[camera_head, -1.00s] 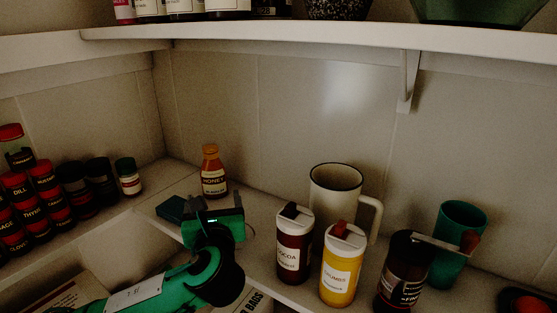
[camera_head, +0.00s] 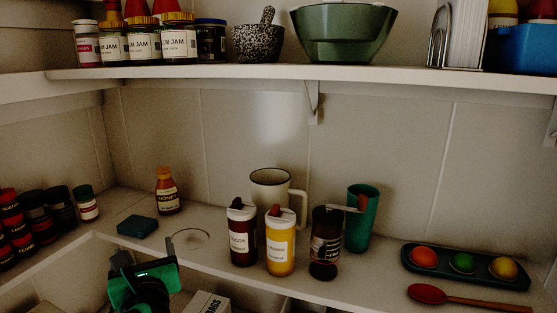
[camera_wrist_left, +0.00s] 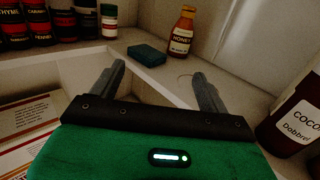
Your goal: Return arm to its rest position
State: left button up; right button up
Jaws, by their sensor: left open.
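My left gripper (camera_head: 141,254) is green with dark fingers. It is open and empty, in front of the lower shelf's edge at the lower left of the head view. In the left wrist view its two fingers (camera_wrist_left: 158,70) stand wide apart with nothing between them. Beyond them are a dark teal block (camera_head: 138,226) and a honey bottle (camera_head: 167,190), both standing apart from the fingers. They also show in the left wrist view as the block (camera_wrist_left: 147,54) and the bottle (camera_wrist_left: 182,32). My right gripper is not in view.
The lower shelf holds a cocoa jar (camera_head: 242,236), a yellow-filled jar (camera_head: 281,246), a white mug (camera_head: 271,183), a dark grinder (camera_head: 326,240) and a green cup (camera_head: 361,218). A tray (camera_head: 415,271) and red spoon (camera_head: 428,293) lie right. Spice jars (camera_head: 58,207) stand left. A box (camera_head: 207,304) is below.

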pick_arm(q)
jog(key=s+d+f+n+g+h, duration=0.2)
jog(key=s+f+n+g, duration=0.15)
jog(key=f+n, duration=0.45)
jog(key=s+d+f+n+g+h, duration=0.1)
jog(key=s+f+n+g+h, duration=0.3)
jog(key=f, duration=0.8)
jog(key=s+f+n+g+h, duration=0.1)
jog(key=s+f+n+g, duration=0.2)
jog(key=s+f+n, duration=0.6)
jog(key=s+f+n+g+h, duration=0.1)
jog(key=s+f+n+g, duration=0.1)
jog(key=s+f+n, duration=0.7)
notch_tip(320, 180, down, 26)
jog(key=s+m+g, duration=0.1)
jog(key=s, duration=0.1)
jog(key=s+a+f+g, duration=0.1)
jog(key=s+a+f, duration=0.2)
jog(key=s+f, duration=1.6)
notch_tip(320, 180, down, 2)
jog(key=shift+s+f+m+g, duration=0.2)
jog(key=shift+s+m+g, duration=0.1)
jog(key=shift+s+g, duration=0.05)
